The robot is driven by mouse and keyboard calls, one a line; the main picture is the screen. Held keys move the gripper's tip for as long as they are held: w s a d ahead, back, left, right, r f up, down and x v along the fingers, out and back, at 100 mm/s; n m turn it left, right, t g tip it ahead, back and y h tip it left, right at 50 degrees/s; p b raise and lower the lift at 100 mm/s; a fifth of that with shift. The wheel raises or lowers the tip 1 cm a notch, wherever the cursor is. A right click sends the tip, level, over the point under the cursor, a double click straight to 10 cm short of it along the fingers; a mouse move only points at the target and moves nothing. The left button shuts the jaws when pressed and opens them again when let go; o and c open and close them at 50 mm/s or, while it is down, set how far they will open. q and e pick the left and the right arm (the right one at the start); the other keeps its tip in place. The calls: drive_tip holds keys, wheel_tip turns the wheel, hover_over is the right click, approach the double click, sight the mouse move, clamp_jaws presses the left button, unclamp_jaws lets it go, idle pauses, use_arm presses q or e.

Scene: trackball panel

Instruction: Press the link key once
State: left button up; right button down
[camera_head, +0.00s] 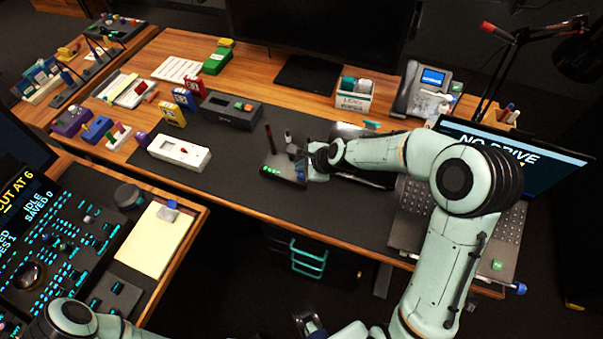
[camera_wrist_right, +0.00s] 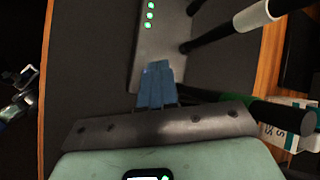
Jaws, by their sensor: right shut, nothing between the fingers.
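A dark grey box with upright black antennas (camera_head: 275,162) and a row of green lights stands on the desk mat. It also shows in the right wrist view (camera_wrist_right: 168,42), with its lights in a line. My right gripper (camera_head: 307,167) is shut and empty at the right end of this box. In the right wrist view its blue fingertips (camera_wrist_right: 157,68) are together over the box's near end. I cannot tell whether they touch it. No link key or label can be made out; the fingers cover that end. A part of what may be my left gripper (camera_head: 311,323) shows at the bottom edge, too cut off to read.
Antennas rise close beside the right fingers. A phone (camera_head: 425,92), a labelled box (camera_head: 354,97) and a laptop (camera_head: 512,150) stand to the right. A white device (camera_head: 179,151) and a dark box with buttons (camera_head: 231,110) lie left. The mat in front is clear.

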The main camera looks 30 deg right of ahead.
sight(302, 175)
use_arm(q)
drive_tip(key=shift+s+f+b, duration=0.1)
drive_tip(key=shift+f+b, duration=0.25)
use_arm(e)
drive_tip(key=shift+f, duration=0.4)
use_arm(q)
drive_tip(key=shift+s+f+b, duration=0.1)
drive_tip(key=shift+f+b, duration=0.3)
use_arm(e)
drive_tip(key=shift+f, duration=0.45)
use_arm(q)
drive_tip(key=shift+r, duration=0.1)
drive_tip(key=shift+w+r+p, duration=0.2)
drive_tip(key=shift+r+p, duration=0.4)
drive_tip(key=shift+p, duration=0.1)
use_arm(e)
drive_tip(key=shift+r, duration=0.85)
